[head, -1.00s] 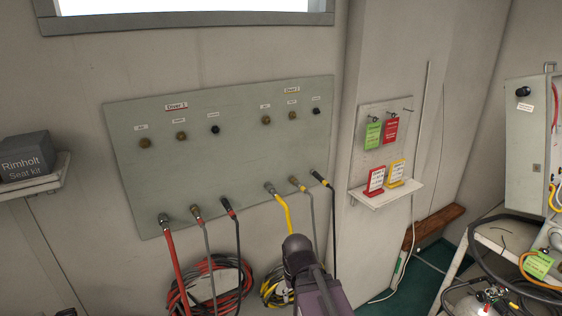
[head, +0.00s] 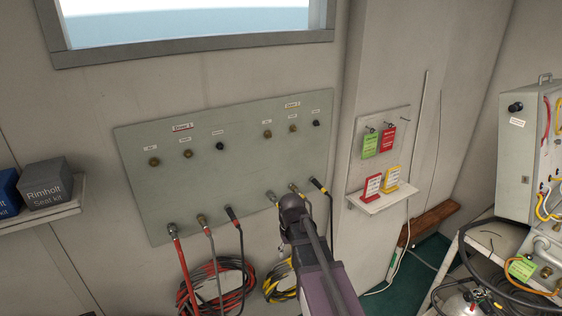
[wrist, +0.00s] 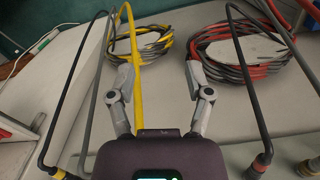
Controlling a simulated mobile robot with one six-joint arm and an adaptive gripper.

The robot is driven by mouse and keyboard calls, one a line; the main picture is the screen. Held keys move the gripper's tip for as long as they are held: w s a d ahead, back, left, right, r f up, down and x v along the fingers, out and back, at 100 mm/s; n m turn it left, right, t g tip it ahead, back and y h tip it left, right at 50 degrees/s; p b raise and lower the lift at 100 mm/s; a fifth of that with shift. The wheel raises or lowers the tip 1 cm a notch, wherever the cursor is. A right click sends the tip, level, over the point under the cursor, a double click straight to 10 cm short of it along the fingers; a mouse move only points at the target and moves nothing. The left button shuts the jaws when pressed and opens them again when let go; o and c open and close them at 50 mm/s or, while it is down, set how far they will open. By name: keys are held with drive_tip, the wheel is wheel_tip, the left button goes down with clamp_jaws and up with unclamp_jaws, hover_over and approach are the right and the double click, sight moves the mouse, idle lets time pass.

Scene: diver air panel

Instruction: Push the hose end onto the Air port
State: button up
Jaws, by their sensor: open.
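The grey panel (head: 150,200) has two groups of ports, with labels too small to read for certain. The leftmost ports are brass: one in the left group (head: 154,161) and one in the right group (head: 267,134). Several hose ends stand along the panel's lower edge. The yellow hose's end (head: 271,195) is just left of my gripper, which hides part of that hose. In the wrist view, my gripper (wrist: 160,75) is open and empty, and the yellow hose (wrist: 136,70) runs beside its left finger. I cannot tell whether they touch.
The red hose (head: 180,262) and its neighbours hang to the left. A black hose end with a yellow band (head: 318,185) is close on the right. A small shelf (head: 380,200) with cards juts from the wall. The panel between ports and hose ends is clear.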

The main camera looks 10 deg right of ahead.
wheel_tip(320, 180, up, 19)
drive_tip(key=n+p, duration=0.2)
drive_tip(key=p, duration=1.5)
hover_over(277, 204)
drive_tip(key=s+d, duration=0.1)
drive_tip(key=s, duration=0.1)
drive_tip(key=shift+s+d+f, duration=0.1)
drive_tip(key=shift+d, duration=0.1)
drive_tip(key=shift+f, duration=0.1)
wheel_tip(277, 204, down, 14)
drive_tip(key=b, duration=1.3)
drive_tip(key=shift+r+b, duration=0.2)
drive_tip(key=shift+b, duration=0.1)
clamp_jaws()
